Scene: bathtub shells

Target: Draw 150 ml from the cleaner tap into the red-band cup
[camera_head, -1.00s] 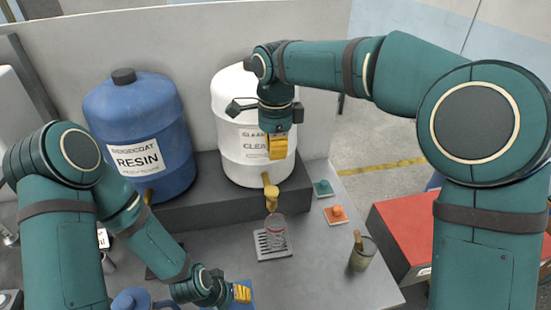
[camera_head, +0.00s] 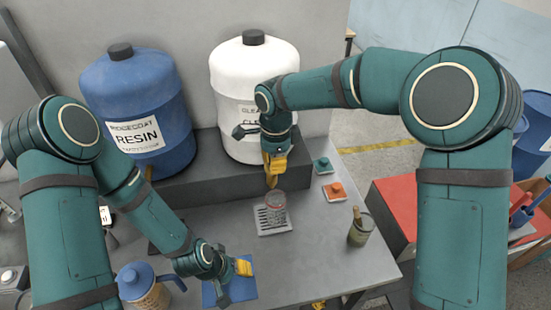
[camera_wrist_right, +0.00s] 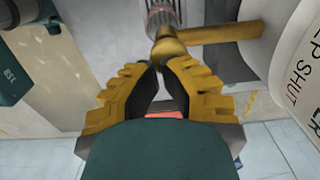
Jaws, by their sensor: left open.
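The clear red-band cup (camera_head: 275,203) stands upright on the slotted drip tray (camera_head: 272,228), below the white cleaner tank (camera_head: 232,75). My right gripper (camera_head: 273,178) is at the brass tap, just above the cup. In the right wrist view the brass tap (camera_wrist_right: 169,46) is right at my yellow fingertips, which are close together; whether they grip it is unclear. My fingers hide most of the tap in the head view. I cannot read a liquid level in the cup. My left gripper (camera_head: 243,267) is open and empty over a blue mat (camera_head: 232,292).

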